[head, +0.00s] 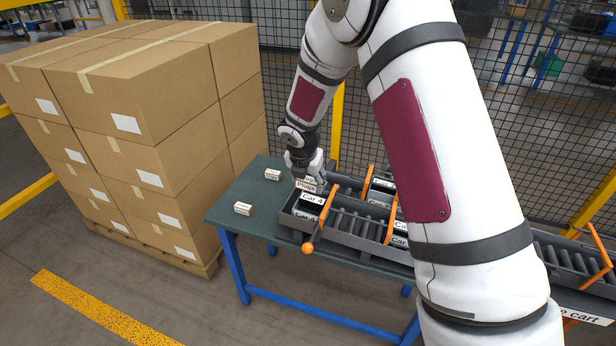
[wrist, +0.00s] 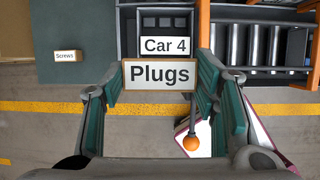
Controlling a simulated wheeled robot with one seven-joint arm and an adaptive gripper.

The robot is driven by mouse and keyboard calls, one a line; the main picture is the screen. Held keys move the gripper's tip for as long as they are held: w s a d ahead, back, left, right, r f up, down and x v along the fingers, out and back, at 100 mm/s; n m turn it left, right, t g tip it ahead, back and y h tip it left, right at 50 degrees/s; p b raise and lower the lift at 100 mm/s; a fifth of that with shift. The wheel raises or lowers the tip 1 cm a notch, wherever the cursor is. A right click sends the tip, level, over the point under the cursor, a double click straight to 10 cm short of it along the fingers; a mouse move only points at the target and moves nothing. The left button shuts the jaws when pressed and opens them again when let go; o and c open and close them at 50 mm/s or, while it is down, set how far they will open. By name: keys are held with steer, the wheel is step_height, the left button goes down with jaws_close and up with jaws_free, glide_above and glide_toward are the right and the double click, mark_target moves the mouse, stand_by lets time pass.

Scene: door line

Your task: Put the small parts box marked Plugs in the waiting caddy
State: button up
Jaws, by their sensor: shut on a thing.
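The small parts box marked Plugs (wrist: 160,75) is held between the two fingers of my gripper (wrist: 160,80), its label facing the wrist camera. In the head view, my gripper (head: 308,172) is over the left end of the roller line, with the Plugs box (head: 306,186) just under it. A dark caddy marked Car 4 (head: 312,199) stands there, directly below the box. In the wrist view, the Car 4 caddy (wrist: 165,45) shows just beyond the box, with dark compartments behind its label. Whether the box touches the caddy I cannot tell.
A box marked Screws (wrist: 65,56) and another small box (head: 272,174) lie on the green table (head: 232,190). An orange gate lever with a ball knob (head: 308,248) crosses right of the caddy. More caddies (head: 382,185) stand farther right. Stacked cartons (head: 150,130) are at left.

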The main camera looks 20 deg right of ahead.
mark_target(308, 200)
steer(key=shift+f+b, duration=0.95)
steer(key=shift+f, duration=3)
steer(key=o, duration=1.2)
steer(key=shift+o, duration=0.2)
steer(key=shift+d, duration=0.1)
steer(key=w+p+v, duration=0.1)
steer(key=p+v, duration=0.1)
steer(key=v, duration=0.7)
steer(key=w+d+r+p+v, duration=0.1)
steer(key=p+v, duration=0.1)
steer(key=v, duration=0.8)
steer(key=shift+w+r, duration=0.25)
steer(key=shift+w, duration=0.05)
